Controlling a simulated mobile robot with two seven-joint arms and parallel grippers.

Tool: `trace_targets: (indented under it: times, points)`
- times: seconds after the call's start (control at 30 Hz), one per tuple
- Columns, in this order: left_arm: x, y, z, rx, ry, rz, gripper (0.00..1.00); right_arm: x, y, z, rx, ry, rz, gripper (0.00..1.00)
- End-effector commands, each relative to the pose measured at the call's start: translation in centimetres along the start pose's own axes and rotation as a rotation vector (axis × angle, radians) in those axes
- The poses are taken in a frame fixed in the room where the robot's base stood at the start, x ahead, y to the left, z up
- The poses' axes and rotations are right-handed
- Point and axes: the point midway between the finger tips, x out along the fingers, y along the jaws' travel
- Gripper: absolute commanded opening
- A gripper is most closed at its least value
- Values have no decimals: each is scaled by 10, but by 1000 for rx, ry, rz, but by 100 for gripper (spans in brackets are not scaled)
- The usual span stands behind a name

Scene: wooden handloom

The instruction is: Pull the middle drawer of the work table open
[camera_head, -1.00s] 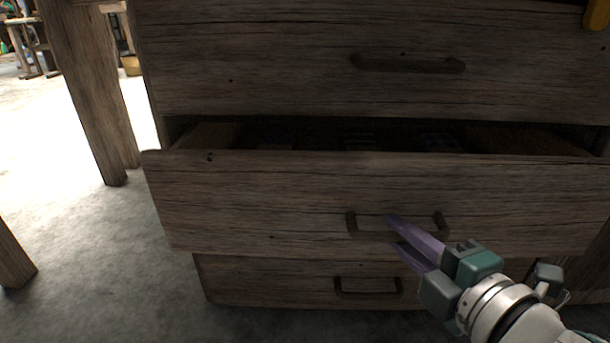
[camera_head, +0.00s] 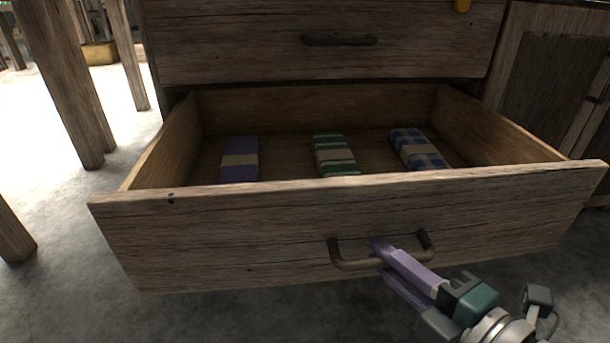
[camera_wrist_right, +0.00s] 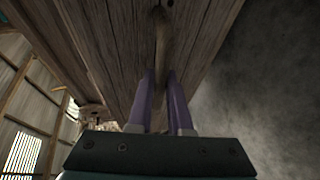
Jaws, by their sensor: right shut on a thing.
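The middle drawer (camera_head: 240,235) of the work table stands well open in the head view, its inside showing. Its curved handle (camera_head: 350,264) is on the front panel. My right gripper (camera_head: 378,260) is shut on this handle, its purple fingers around the bar. In the right wrist view the handle (camera_wrist_right: 161,45) runs between the two fingers (camera_wrist_right: 160,85), against the wooden drawer front. Inside the drawer lie a purple folded cloth (camera_head: 240,158), a green and white striped one (camera_head: 335,155) and a blue checked one (camera_head: 418,150). My left gripper is not in view.
The top drawer (camera_head: 230,45) is closed above, with its own handle (camera_head: 339,40). Wooden legs (camera_head: 65,90) stand at the left. A cabinet panel (camera_head: 550,80) is at the right. The grey floor (camera_head: 60,300) is clear in front.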

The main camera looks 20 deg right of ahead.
Motion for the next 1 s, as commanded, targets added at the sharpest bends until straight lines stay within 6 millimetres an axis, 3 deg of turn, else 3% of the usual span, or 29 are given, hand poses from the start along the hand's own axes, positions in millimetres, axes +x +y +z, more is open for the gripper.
trace_targets:
  times: [0.57,0.6,0.8,1.0]
  points:
    - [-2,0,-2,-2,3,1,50,-5,-1,-2,1,-1,1,0]
    - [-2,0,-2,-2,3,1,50,-5,-1,-2,1,-1,1,21]
    - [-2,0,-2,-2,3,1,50,-5,-1,-2,0,-1,0,43]
    - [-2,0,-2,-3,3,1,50,-6,-2,-2,0,-1,-1,47]
